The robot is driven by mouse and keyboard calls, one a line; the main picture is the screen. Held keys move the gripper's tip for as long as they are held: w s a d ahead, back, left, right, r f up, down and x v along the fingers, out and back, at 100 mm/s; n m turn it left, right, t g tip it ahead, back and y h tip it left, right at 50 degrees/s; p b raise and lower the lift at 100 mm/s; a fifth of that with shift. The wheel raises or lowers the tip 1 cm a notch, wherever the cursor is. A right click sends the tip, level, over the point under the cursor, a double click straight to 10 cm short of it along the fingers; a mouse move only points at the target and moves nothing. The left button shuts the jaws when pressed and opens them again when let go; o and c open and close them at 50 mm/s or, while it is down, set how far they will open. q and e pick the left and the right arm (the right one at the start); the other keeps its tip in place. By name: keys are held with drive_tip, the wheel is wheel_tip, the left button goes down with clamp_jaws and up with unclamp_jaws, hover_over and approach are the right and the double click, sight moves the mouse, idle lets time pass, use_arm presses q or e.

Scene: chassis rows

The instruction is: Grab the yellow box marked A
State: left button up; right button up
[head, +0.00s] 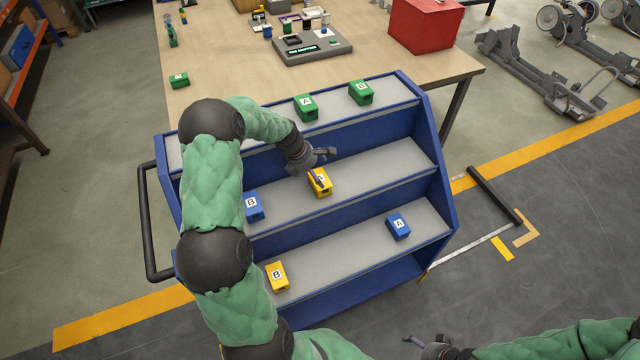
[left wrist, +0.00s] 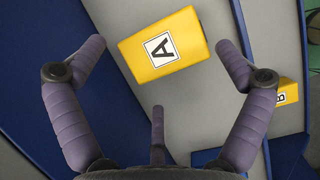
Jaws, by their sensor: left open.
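The yellow box marked A (head: 320,185) sits on the middle shelf of the blue cart. In the left wrist view the yellow box (left wrist: 190,32) lies just ahead of the fingers, its A label facing the camera. My left gripper (head: 322,166) is open and close over this box, partly hiding its label in the head view. In the left wrist view its fingers (left wrist: 160,60) are spread to either side, with nothing held. My right gripper (head: 420,341) is low at the bottom edge, away from the cart; its opening is unclear.
A blue box B (head: 254,206) stands left on the middle shelf. Yellow box B (head: 277,276) and blue box A (head: 398,226) are on the lower shelf. Green boxes A (head: 306,107) and B (head: 361,92) are on the top shelf. The shelf's right part is clear.

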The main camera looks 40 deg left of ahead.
sight(320, 178)
use_arm(q)
drive_tip(key=b+x, duration=0.1)
drive_tip(key=x, duration=0.4)
drive_tip(key=shift+d, duration=0.15)
drive_tip(key=shift+r, duration=0.1)
drive_tip(key=shift+r, duration=0.1)
drive_tip(key=c, duration=1.7)
